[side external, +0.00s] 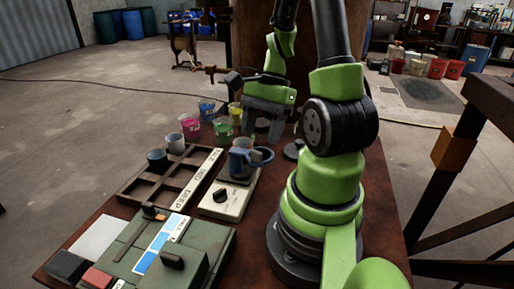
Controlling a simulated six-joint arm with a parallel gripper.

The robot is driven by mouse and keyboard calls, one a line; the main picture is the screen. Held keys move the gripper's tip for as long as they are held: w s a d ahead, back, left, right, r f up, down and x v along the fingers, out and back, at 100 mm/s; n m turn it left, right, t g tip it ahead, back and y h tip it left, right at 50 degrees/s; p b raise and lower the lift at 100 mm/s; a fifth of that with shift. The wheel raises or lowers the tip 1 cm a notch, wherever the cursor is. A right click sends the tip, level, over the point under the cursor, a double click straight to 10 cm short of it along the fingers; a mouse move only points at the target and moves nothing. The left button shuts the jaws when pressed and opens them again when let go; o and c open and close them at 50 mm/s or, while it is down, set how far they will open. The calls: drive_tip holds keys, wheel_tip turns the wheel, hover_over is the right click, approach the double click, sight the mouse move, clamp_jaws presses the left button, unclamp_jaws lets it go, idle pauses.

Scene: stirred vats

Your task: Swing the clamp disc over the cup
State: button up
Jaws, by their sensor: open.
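My gripper (262,132) is open, with its grey fingers pointing down behind the blue-grey cup and above the table. The cup (240,164) stands on a pale unit with a black knob (221,195), near the table's middle. A blue ring-shaped part (263,156) sticks out to the right at the cup's upper edge. I cannot tell whether it is the clamp disc or a handle. A small dark round piece (293,150) lies right of the ring, partly hidden by my arm. I see nothing held between the fingers.
Several colored cups, including a pink one (190,126) and a green one (223,129), stand behind. A brown divided tray (137,193) holds a dark cup (157,161). A green box (205,250) is in front. My arm base fills the right side.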

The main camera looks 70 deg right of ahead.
sight(257, 151)
drive_tip(key=shift+x, duration=2.15)
clamp_jaws()
